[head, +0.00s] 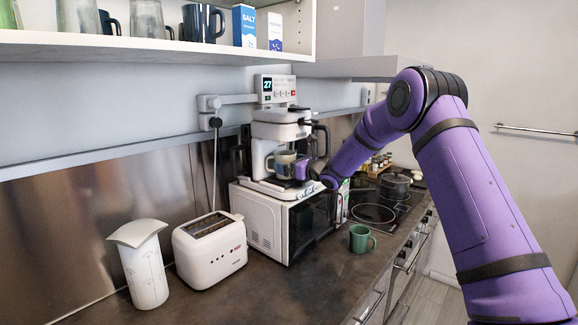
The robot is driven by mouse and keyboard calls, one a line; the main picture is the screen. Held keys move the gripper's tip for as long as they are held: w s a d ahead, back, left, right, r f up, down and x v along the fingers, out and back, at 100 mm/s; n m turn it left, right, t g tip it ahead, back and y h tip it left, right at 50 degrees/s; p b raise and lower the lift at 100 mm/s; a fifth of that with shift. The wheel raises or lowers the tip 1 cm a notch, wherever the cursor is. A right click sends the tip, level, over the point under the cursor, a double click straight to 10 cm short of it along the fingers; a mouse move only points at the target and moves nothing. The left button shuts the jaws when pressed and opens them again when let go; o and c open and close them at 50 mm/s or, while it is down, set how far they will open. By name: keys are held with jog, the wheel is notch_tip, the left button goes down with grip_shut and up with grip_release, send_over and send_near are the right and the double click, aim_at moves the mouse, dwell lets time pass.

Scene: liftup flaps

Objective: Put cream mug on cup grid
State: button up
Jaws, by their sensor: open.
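A pale, cream-looking mug (282,161) stands inside the bay of the white coffee machine (283,128). It appears upright on or just above the cup grid (275,185), but the contact is too small to tell. My gripper (300,170) is at the right side of this mug, at the front of the bay, and its jaws are open. The fingers partly hide the mug, so I cannot tell whether they touch it. My purple arm reaches in from the right.
The coffee machine stands on a white microwave (272,222). A green mug (360,239) is on the counter to its right, near the hob (374,212). A toaster (209,249) and a white canister (143,270) stand left. Several mugs sit on the shelf (150,45) above.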

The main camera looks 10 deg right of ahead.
jog(key=v, duration=1.2)
jog(key=s+a+r+n+g, duration=0.3)
jog(key=s+a+r+n, duration=0.15)
jog(key=s, duration=0.35)
jog(key=s+a+r+n+g, duration=0.3)
jog(key=s+n, duration=0.3)
jog(key=s, duration=0.2)
jog(key=s+a+r+n+g, duration=0.3)
jog(key=s+n, duration=0.2)
jog(key=s, duration=0.3)
jog(key=s+d+n+h, duration=0.3)
jog(key=s+n, duration=0.1)
jog(key=s, duration=0.5)
jog(key=s+d+n+h, duration=0.3)
jog(key=s+n+h, duration=0.1)
jog(key=s, duration=0.6)
jog(key=s+d+f+n+h, duration=0.1)
jog(key=s+d+n+h, duration=0.2)
jog(key=s, duration=0.6)
jog(key=shift+d+n+h, duration=0.3)
jog(key=shift+d+n, duration=0.25)
jog(key=shift+n, duration=0.2)
